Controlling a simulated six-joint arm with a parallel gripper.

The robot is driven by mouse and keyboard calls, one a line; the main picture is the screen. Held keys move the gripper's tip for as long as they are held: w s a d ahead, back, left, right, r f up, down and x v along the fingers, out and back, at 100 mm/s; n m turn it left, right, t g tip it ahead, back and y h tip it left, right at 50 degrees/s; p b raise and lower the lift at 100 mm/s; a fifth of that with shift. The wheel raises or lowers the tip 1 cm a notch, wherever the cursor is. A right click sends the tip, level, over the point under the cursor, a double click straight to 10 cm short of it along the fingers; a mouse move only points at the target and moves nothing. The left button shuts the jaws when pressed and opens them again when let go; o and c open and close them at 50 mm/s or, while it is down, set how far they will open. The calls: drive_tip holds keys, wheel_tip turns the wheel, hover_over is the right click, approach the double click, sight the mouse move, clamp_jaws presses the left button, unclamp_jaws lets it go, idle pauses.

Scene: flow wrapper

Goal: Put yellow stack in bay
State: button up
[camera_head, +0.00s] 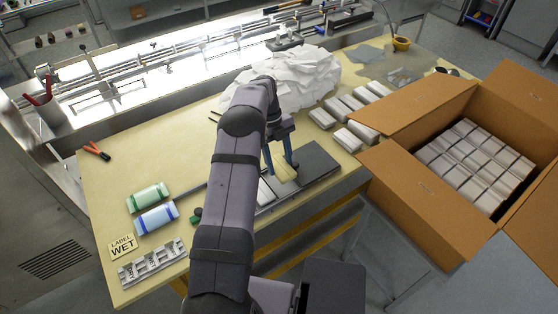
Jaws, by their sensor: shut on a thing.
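My gripper (280,160), with blue fingers, points down near the middle of the table and is shut on the yellow stack (284,174). The stack sits between the fingers, over or in a long dark grey tray (316,162). I cannot tell whether it touches the tray floor. The tray seems to be the bay. A white stack (264,193) lies in the tray to the left of the yellow one. My arm covers the tray's left part.
White packs (350,138) lie in rows right of the tray. An open carton (410,112) full of packs stands at right. A crumpled white heap (300,75) is behind.

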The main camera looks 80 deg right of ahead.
sight(279, 164)
drive_tip(key=shift+f+b, duration=0.75)
drive_tip(key=shift+f, duration=0.95)
drive_tip(key=shift+f+b, duration=1.05)
drive_tip(key=shift+f, duration=0.1)
idle(0.4)
